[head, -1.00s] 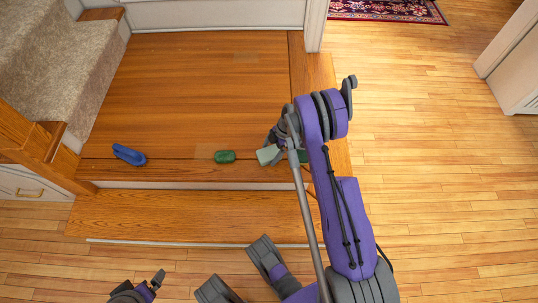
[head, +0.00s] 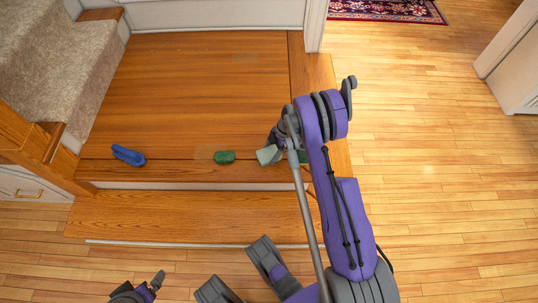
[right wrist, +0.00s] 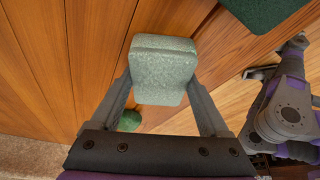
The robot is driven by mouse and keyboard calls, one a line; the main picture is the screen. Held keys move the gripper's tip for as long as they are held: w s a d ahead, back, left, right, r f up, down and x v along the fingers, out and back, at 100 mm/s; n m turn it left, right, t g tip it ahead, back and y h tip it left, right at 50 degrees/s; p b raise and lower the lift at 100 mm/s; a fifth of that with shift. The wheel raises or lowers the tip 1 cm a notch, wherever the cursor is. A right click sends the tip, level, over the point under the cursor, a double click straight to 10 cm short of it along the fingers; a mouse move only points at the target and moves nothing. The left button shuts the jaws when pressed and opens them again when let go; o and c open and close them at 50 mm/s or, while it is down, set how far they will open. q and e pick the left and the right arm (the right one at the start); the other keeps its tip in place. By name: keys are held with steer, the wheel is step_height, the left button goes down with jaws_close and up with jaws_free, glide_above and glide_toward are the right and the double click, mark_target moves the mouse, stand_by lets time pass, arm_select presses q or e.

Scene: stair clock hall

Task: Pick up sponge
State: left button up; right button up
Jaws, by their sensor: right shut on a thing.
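The sponge is a pale green, speckled block (head: 267,155) near the front edge of the wooden landing. My right gripper (right wrist: 160,92) is shut on it, with one finger against each side, as the right wrist view of the sponge (right wrist: 163,70) shows. I cannot tell whether it is clear of the wood. My arm hides part of the gripper in the head view. My left gripper (head: 153,285) is low at the left of the head view, away from the landing and empty; its finger gap is unclear.
A dark green object (head: 225,157) and a blue object (head: 128,155) lie on the landing (head: 200,90) left of the sponge. Another green object (head: 303,156) is partly hidden by my arm. Carpeted stairs (head: 55,60) rise at the left. Open floor (head: 430,150) lies at the right.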

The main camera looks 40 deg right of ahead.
mark_target(270, 153)
steer(key=shift+r+p, duration=0.4)
steer(key=shift+r, duration=0.05)
step_height(270, 153, up, 10)
steer(key=p, duration=0.2)
steer(key=shift+f, duration=0.2)
